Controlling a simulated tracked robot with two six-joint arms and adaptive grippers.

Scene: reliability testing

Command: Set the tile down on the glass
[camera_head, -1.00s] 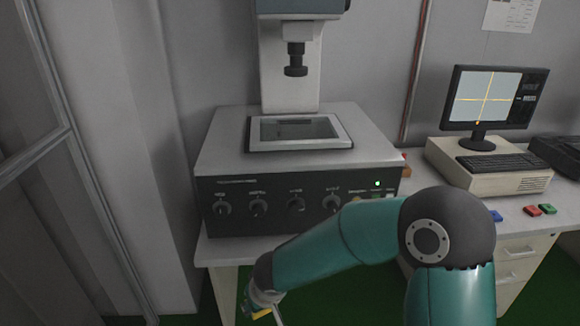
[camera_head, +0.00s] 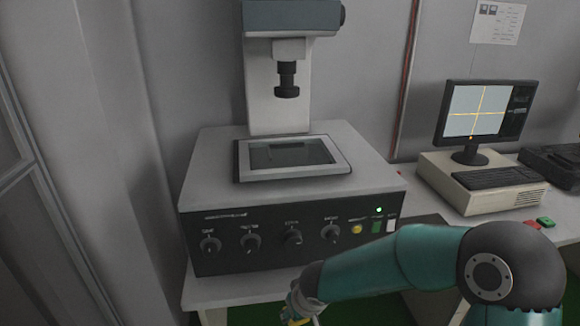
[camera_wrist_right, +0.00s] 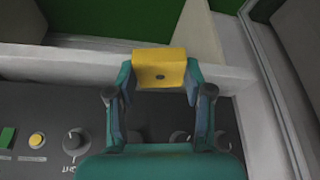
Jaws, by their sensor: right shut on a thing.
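In the head view, my right gripper (camera_head: 303,308) is at the bottom edge, mostly cut off, with a bit of yellow showing. It is below the top of the grey machine, in front of its dark panel. The glass (camera_head: 292,154) is a dark pane in a pale frame on top of the machine, and nothing lies on it. My left gripper is in neither view.
A microscope-like head with a dark lens (camera_head: 287,80) hangs above the glass. The dark panel (camera_head: 290,238) has several knobs and buttons. A monitor (camera_head: 487,120) and keyboard (camera_head: 495,177) stand at the right. Red and green tiles (camera_head: 545,222) lie on the bench there.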

